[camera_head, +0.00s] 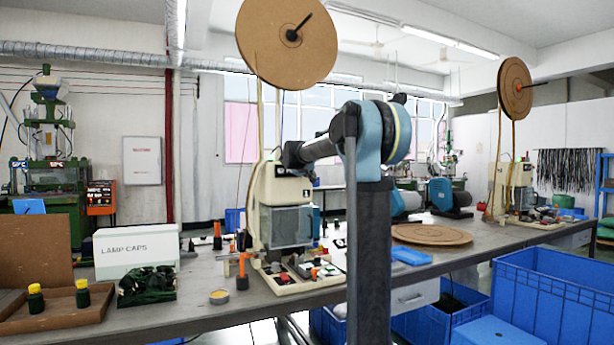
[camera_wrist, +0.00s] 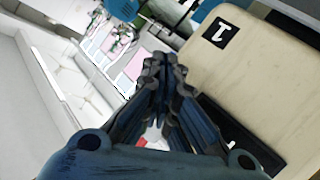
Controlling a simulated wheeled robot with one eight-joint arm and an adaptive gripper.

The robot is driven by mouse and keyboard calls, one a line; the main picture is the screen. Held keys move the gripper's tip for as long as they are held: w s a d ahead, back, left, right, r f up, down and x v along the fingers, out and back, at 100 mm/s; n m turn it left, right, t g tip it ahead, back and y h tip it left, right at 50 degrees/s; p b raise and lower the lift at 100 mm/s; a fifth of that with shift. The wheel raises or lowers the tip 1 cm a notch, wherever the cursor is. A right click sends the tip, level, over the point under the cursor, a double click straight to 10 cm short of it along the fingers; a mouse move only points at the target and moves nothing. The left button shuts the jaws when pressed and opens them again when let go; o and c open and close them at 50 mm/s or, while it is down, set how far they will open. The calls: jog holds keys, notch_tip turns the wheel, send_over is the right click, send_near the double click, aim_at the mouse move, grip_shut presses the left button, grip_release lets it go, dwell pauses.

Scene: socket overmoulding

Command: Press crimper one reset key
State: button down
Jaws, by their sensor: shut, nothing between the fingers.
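Crimper one (camera_head: 284,205) is the cream machine with a clear guard on the workbench, under a large brown reel. A black plate with a white "1" marks its cream housing (camera_wrist: 262,75) in the wrist view. My gripper (camera_wrist: 160,65) points along the left side of that housing, with its dark fingers together and empty. I cannot tell whether it touches the machine. I cannot make out the reset key in either view.
The workbench (camera_head: 200,300) holds a white lamp caps box (camera_head: 137,252), a wooden tray (camera_head: 60,312) with yellow-topped bottles, and a flat brown disc (camera_head: 432,234). A second crimper (camera_head: 515,190) stands at the far right. Blue crates (camera_head: 555,290) stand on the floor at right.

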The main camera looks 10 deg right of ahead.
jog(key=shift+w, duration=0.2)
jog(key=shift+w+a, duration=0.15)
dwell(0.3)
jog(key=shift+w+a+r, duration=0.1)
jog(key=shift+w+a, duration=0.05)
jog(key=shift+w, duration=0.35)
dwell(0.9)
jog(key=shift+s, duration=0.15)
dwell(0.3)
jog(key=shift+s+d, duration=0.3)
jog(key=shift+s, duration=0.5)
jog(key=s, duration=0.1)
jog(key=s+d, duration=0.1)
jog(key=s, duration=0.2)
jog(key=shift+s+d, duration=0.3)
jog(key=shift+s, duration=0.05)
dwell(0.6)
